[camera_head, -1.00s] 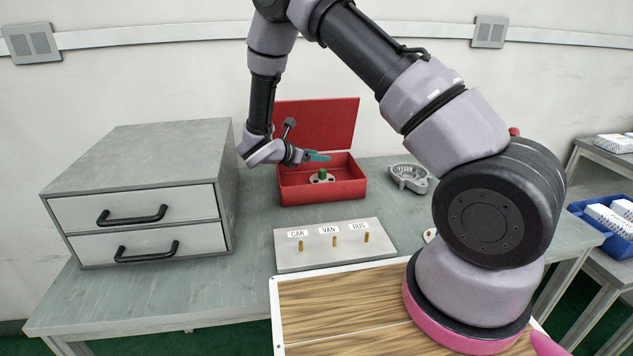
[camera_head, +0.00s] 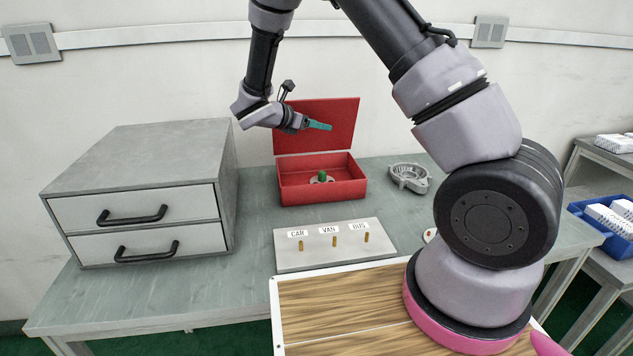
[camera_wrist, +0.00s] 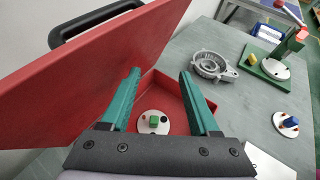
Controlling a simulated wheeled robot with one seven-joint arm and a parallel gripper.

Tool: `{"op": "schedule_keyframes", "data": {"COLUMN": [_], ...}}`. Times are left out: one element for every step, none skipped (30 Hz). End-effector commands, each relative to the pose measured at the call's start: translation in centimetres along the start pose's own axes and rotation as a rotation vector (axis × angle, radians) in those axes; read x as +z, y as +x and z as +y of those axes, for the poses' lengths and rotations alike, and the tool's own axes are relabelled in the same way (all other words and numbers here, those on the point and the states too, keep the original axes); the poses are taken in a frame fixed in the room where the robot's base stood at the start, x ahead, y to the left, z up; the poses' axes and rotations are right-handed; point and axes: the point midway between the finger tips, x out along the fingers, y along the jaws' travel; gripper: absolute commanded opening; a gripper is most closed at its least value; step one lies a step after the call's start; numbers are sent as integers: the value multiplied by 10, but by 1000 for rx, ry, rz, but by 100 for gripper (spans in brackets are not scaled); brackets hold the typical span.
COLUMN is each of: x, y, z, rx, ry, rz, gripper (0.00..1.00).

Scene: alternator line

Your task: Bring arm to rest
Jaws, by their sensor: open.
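My gripper (camera_head: 319,125) is raised in front of the open lid of the red box (camera_head: 342,189), above the box. In the wrist view my gripper (camera_wrist: 160,88) shows two teal fingers spread apart with nothing between them. Inside the box lies a round pale part with a green knob (camera_head: 322,175); it also shows in the wrist view below the fingers. The red lid (camera_wrist: 95,75) stands upright behind the box, and it fills the left of the wrist view.
A grey two-drawer cabinet (camera_head: 150,195) stands left, both drawers shut. A plate with CAR, VAN and BUS pegs (camera_head: 290,262) lies in front of the box. A metal housing (camera_head: 409,177) sits right of the box. The wrist view shows a green stand (camera_wrist: 268,68) and a blue-knobbed disc (camera_wrist: 287,124).

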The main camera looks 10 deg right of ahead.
Motion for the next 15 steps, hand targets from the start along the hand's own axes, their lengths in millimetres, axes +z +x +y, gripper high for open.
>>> {"op": "schedule_keyframes", "data": {"x": [0, 0, 0, 1, 2, 5, 9, 14, 21, 29, 36, 48, 56, 64, 74], "y": [0, 0, 0, 0, 0, 1, 1, 2, 2, 2, 2, 1, 0, -1, -4], "z": [0, 0, 0, -1, -2, -5, -8, -13, -21, -28, -37, -52, -63, -75, -91], "rx": [0, 0, -1, -2, -5, -13, -22, -35, -55, -74, -97, -134, -163, -194, -234], "ry": [0, 0, 0, 4, 10, 26, 44, 70, 112, 155, 203, 280, 344, 410, 500], "rz": [0, 0, 0, 2, 5, 12, 21, 33, 55, 75, 98, 135, 164, 195, 235], "gripper": [62, 62, 62, 62, 62, 62, 62, 62, 62, 62, 62, 62, 62, 62, 62]}}
